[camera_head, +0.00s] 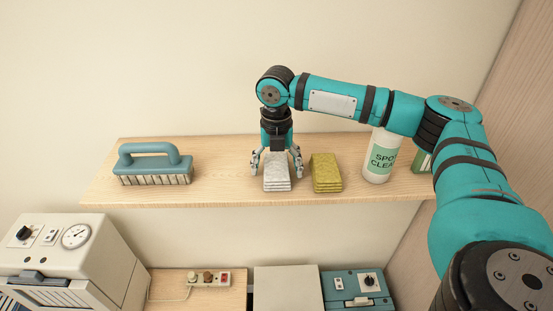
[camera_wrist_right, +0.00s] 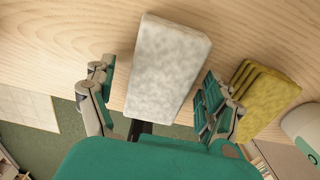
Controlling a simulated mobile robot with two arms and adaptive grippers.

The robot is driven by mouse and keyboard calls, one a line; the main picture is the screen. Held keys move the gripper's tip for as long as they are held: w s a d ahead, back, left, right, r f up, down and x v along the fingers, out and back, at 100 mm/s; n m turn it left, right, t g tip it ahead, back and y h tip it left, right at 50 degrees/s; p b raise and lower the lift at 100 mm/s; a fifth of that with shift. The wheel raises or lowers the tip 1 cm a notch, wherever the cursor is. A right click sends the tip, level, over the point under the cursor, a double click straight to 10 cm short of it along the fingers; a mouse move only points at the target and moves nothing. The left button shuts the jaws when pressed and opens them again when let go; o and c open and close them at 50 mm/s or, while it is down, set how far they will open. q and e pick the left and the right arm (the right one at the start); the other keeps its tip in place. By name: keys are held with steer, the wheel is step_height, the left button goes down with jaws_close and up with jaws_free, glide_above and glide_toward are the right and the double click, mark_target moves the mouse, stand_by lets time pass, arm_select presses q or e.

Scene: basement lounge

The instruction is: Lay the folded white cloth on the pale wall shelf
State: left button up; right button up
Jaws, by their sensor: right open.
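The folded white cloth (camera_head: 277,178) rests on the pale wall shelf (camera_head: 225,180), left of a folded yellow cloth (camera_head: 326,173). It also shows in the right wrist view (camera_wrist_right: 168,68), lying on the shelf's wood. My right gripper (camera_head: 277,170) is open above the white cloth, with one finger on each side of it. In the wrist view, gaps show between the cloth and the fingers. My left gripper is not in view.
On the shelf, a blue-handled brush (camera_head: 154,165) stands at the left and a white spray bottle (camera_head: 380,157) at the right, with a green item (camera_head: 420,161) behind my arm. Below are a white machine with a dial (camera_head: 78,250) and a teal box (camera_head: 354,288). Bare shelf lies between brush and white cloth.

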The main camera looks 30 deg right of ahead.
mark_target(276, 165)
step_height(276, 165, up, 12)
steer(key=b, duration=0.2)
steer(key=shift+b, duration=0.4)
steer(key=shift+r, duration=0.1)
steer(key=shift+c, duration=0.3)
stand_by(1.2)
